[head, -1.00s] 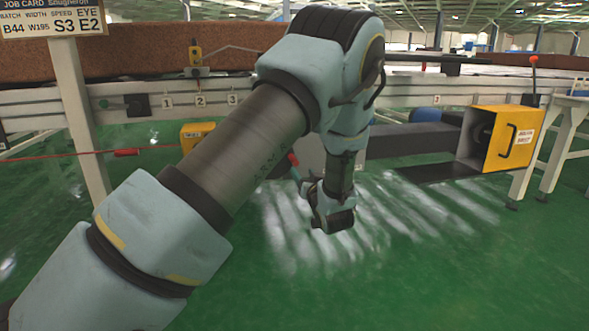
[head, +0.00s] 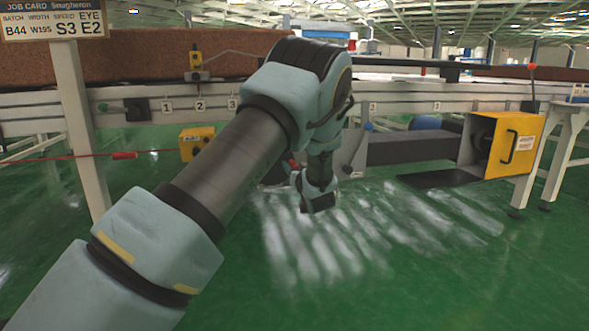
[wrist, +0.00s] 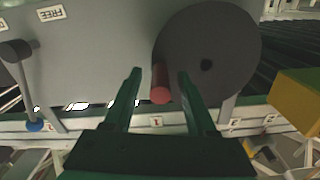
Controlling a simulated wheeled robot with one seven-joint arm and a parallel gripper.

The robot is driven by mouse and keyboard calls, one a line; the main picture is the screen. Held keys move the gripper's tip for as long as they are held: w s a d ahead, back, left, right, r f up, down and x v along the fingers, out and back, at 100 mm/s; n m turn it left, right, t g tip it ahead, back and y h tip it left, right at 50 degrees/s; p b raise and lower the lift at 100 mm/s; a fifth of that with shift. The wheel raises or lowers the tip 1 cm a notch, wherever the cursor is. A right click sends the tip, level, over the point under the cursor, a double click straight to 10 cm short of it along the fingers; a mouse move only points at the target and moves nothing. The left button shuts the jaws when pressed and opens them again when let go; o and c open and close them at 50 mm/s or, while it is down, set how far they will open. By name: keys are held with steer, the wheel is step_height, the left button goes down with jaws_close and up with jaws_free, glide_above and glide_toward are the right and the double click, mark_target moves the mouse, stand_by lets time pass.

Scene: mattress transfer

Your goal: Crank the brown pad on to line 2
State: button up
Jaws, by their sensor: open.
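The brown pad (head: 150,60) lies on the conveyor at the left, its right part behind my arm. A yellow block device (head: 196,62) stands above plate 2. A dark round crank disc (wrist: 225,50) with a red handle (wrist: 161,92) shows in the wrist view, against a grey panel (wrist: 95,60). My gripper (wrist: 159,75) is open, its fingers on either side of the red handle in the picture; contact cannot be told. In the head view my gripper (head: 318,205) is low beside the grey housing.
A lever with a blue knob (wrist: 35,126) is left of the disc, near a FREE label (wrist: 51,13). A yellow box (head: 508,145) stands at the right, a smaller one (head: 196,143) under the rail. A red cord (head: 70,157) crosses left. The green floor is open.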

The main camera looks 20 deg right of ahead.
jaws_close()
stand_by(1.3)
